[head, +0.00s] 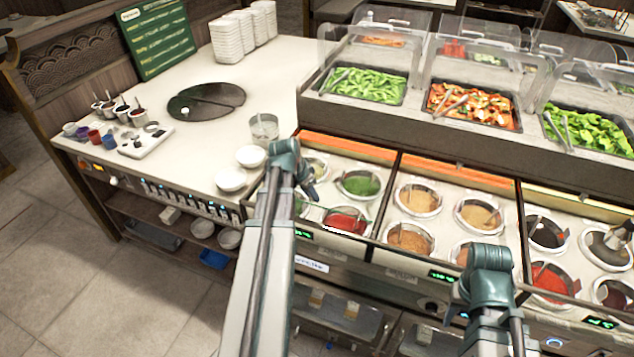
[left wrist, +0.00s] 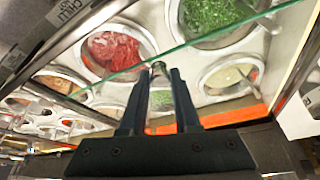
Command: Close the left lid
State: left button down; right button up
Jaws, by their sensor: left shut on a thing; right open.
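The left lid is a clear glass pane; its green edge (left wrist: 215,36) runs diagonally across the left wrist view, over the left sauce wells. In the head view the pane is hard to make out above the left well section (head: 330,205). My left gripper (head: 308,188) is at the left side of that section. In the left wrist view its fingers (left wrist: 158,72) are shut on a small grey part at the lid's edge, probably its handle. My right gripper (head: 454,312) is low in front of the middle and right wells, mostly hidden by its own wrist; it is open.
A red sauce well (head: 345,220) and a green one (head: 358,184) lie under the left lid's area. Bowls (head: 232,179) and a glass (head: 264,128) stand just left. Clear-covered salad trays (head: 370,85) rise behind. The middle wells (head: 418,200) look uncovered.

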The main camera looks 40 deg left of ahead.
pick_arm(q)
jog(key=shift+s+d, duration=0.2)
jog(key=shift+s, duration=0.6)
jog(key=c, duration=0.6)
grip_release()
jog(key=shift+c, duration=0.2)
jog(key=shift+r, duration=0.1)
jog(key=p+v, duration=1.2)
jog(key=v, duration=0.1)
jog(key=shift+r+p, duration=0.25)
jog(key=shift+p, duration=0.15)
jog(key=shift+s, duration=0.1)
